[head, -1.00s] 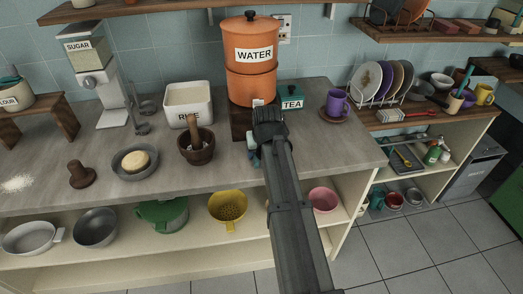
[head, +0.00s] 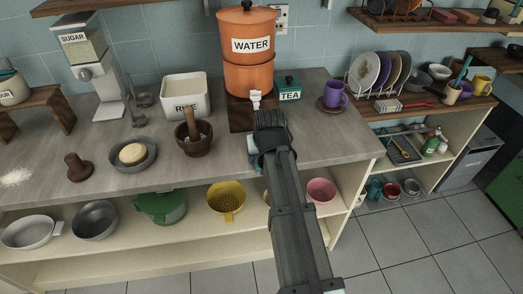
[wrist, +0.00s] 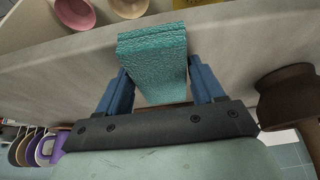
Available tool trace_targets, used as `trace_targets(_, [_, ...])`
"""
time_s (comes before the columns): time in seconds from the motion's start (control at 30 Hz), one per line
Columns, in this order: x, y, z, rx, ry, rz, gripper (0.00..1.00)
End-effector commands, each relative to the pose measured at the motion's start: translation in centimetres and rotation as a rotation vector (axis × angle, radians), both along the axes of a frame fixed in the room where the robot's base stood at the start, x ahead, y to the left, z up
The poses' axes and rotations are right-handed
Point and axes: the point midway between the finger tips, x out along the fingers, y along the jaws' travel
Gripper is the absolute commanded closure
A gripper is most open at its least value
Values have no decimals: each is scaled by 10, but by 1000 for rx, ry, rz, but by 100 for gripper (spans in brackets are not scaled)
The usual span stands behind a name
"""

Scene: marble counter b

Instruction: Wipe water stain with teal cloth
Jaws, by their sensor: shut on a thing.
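The teal cloth (wrist: 152,58) is a folded, textured block between the two blue fingers of my gripper (wrist: 158,84) in the wrist view. The gripper is shut on it, above or at the grey counter near its front edge; contact with the counter cannot be told. In the head view my gripper (head: 254,150) is mostly hidden behind my own wrist, in front of the orange water dispenser (head: 250,75) and its white tap (head: 256,98). I cannot make out a water stain in either view; my arm hides part of the counter there.
A wooden mortar with pestle (head: 194,138) stands left of my gripper. The tea tin (head: 289,90) and purple mug (head: 335,94) stand behind to the right. The counter right of my arm is clear. Bowls sit on the shelf below.

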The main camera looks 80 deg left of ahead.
Motion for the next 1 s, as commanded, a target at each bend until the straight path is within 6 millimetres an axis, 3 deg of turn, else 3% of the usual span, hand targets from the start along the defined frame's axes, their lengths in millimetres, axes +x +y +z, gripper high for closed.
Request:
trace_targets(0.13, [0, -14, -3, -7, 0, 0, 66])
trace_targets(0.4, [0, -16, -1, -9, 0, 0, 66])
trace_targets(1.0, [0, 21, 2, -4, 0, 0, 66])
